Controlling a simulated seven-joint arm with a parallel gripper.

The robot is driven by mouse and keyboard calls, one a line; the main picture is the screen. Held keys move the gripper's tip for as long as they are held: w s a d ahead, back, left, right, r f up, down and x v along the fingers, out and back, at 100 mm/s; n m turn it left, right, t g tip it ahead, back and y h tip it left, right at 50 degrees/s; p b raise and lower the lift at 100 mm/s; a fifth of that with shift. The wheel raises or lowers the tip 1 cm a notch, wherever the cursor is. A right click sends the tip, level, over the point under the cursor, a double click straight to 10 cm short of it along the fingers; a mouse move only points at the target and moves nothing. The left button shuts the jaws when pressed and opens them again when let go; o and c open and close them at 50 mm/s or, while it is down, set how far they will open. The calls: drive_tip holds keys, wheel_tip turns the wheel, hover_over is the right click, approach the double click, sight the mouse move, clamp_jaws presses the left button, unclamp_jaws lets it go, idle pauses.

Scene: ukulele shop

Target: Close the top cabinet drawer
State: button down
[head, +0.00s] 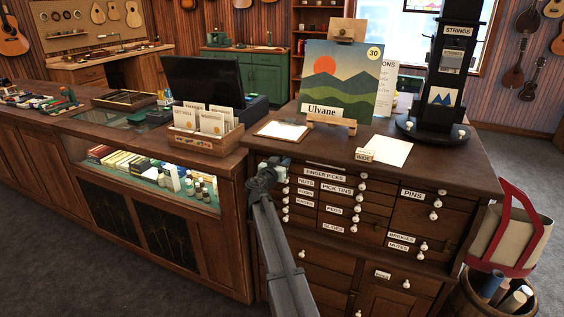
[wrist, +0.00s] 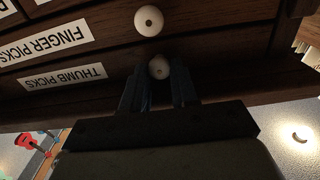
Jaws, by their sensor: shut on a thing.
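The wooden cabinet (head: 405,205) stands at the right in the head view, with several labelled small drawers and white round knobs. My gripper (head: 281,164) is at the upper left of its drawer front, beside the row labelled FINGER PICKS. In the wrist view my gripper (wrist: 159,85) has its two dark fingers on either side of a white knob (wrist: 158,67), shut on it. That knob belongs to the drawer labelled THUMB PICKS (wrist: 62,78). Another knob (wrist: 149,20) shows free on the neighbouring FINGER PICKS drawer. My arm hides part of the left drawers in the head view, and how far the gripped drawer stands out is unclear.
On the cabinet top stand a landscape picture (head: 340,80) on a small easel, a clipboard (head: 283,130) and a black display stand (head: 452,75). A glass-front counter (head: 150,190) adjoins on the left. A basket with rolled tubes (head: 490,297) stands at the lower right.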

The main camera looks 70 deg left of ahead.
drive_tip(key=c, duration=0.9)
unclamp_jaws()
drive_tip(key=shift+w+a, duration=0.2)
drive_tip(key=shift+s+d, duration=0.1)
drive_tip(key=v, duration=1.3)
drive_tip(key=shift+s+d, duration=0.2)
